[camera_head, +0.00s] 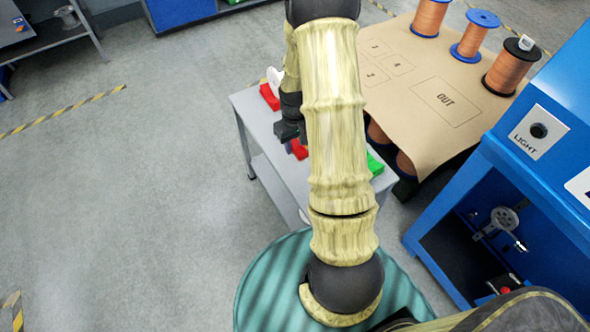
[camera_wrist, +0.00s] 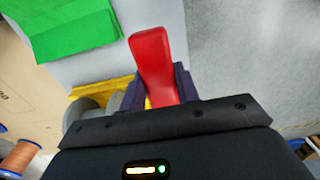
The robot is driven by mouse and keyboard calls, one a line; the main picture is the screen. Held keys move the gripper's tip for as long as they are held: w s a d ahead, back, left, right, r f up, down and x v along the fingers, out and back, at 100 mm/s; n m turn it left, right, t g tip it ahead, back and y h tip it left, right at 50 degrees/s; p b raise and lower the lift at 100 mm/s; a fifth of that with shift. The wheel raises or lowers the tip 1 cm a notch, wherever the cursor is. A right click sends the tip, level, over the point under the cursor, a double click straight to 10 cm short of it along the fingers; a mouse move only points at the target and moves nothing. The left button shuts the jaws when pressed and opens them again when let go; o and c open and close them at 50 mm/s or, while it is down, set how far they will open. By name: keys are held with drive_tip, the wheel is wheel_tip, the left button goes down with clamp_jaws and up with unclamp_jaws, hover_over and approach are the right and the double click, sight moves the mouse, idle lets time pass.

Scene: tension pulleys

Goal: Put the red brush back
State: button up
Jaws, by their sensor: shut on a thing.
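The red brush (camera_wrist: 152,58) shows as a smooth red handle in the wrist view, rising between the two dark fingers of my gripper (camera_wrist: 159,88). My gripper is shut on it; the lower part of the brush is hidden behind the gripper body. In the head view my gripper (camera_head: 288,133) is over the grey table (camera_head: 257,112), and a red piece (camera_head: 299,150), apparently the brush, shows beside the fingers. I cannot tell whether the brush touches the tabletop.
Another red item (camera_head: 269,97) lies at the table's far end, beside a white round part (camera_head: 274,77). A green item (camera_head: 375,164) is at the right edge. A brown board (camera_head: 410,62) with copper spools (camera_head: 474,36) and a blue cabinet (camera_head: 510,165) stand right.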

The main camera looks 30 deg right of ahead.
hover_over(295, 170)
drive_tip(key=shift+f, duration=3.1)
drive_tip(key=shift+f+b, duration=0.3)
drive_tip(key=shift+f, duration=1.6)
drive_tip(key=shift+f, duration=0.1)
drive_tip(key=o, duration=0.9)
drive_tip(key=shift+o, duration=0.2)
wheel_tip(295, 170, up, 12)
drive_tip(key=shift+r+p, duration=0.15)
drive_tip(key=shift+p, duration=0.25)
